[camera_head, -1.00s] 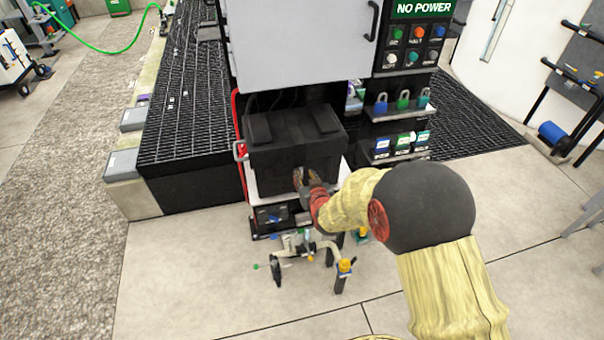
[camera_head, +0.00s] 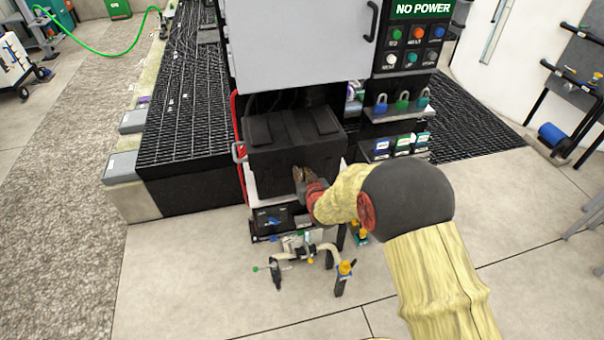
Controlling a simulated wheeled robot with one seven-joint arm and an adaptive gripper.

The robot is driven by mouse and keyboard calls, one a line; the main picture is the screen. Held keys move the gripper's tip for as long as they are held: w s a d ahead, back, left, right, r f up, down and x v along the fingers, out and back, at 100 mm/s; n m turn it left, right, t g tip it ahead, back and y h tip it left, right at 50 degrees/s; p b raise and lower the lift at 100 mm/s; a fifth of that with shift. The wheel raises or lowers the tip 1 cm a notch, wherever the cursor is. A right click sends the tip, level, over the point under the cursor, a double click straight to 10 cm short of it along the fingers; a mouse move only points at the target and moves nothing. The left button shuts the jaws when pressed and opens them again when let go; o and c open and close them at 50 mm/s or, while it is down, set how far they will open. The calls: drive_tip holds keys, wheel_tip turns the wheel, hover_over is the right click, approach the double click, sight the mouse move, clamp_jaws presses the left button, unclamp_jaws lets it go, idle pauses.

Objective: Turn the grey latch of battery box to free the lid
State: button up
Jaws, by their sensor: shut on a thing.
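The battery box (camera_head: 270,160) is a black box with a black lid (camera_head: 292,127) on a white shelf under a grey cabinet door. The lid lies on the box. My gripper (camera_head: 299,176) is at the box's front face, right of its middle. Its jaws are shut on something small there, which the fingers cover. The grey latch is not clearly visible; it is most likely behind the fingers. My arm reaches in from the lower right.
A panel with coloured buttons (camera_head: 412,45) and a NO POWER sign is at the upper right. A stand with pipes and valves (camera_head: 305,255) is on the floor below my gripper. A black grating platform (camera_head: 180,110) is at left. Floor at lower left is clear.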

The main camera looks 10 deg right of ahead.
drive_tip(key=shift+a, duration=0.1)
clamp_jaws()
idle(0.3)
drive_tip(key=shift+d+f+m+y+b, duration=0.15)
drive_tip(key=shift+d+m+y+b, duration=0.15)
drive_tip(key=shift+m+y, duration=0.25)
drive_tip(key=shift+d+m+y, duration=0.25)
drive_tip(key=shift+m+y, duration=0.3)
drive_tip(key=shift+m, duration=0.4)
drive_tip(key=shift+d+f+m+t+y, duration=0.3)
drive_tip(key=shift+m+y, duration=0.5)
drive_tip(key=shift+m, duration=0.9)
drive_tip(key=shift+d+f+m+t+y, duration=0.15)
drive_tip(key=shift+f+m+t+y, duration=0.4)
drive_tip(key=shift+m, duration=1.15)
drive_tip(key=shift+d+f+m+t+y, duration=0.2)
drive_tip(key=shift+m+t+y, duration=0.35)
drive_tip(key=shift+m+y, duration=0.85)
drive_tip(key=shift+m+h, duration=0.35)
drive_tip(key=shift+m, duration=0.15)
drive_tip(key=shift+r, duration=0.1)
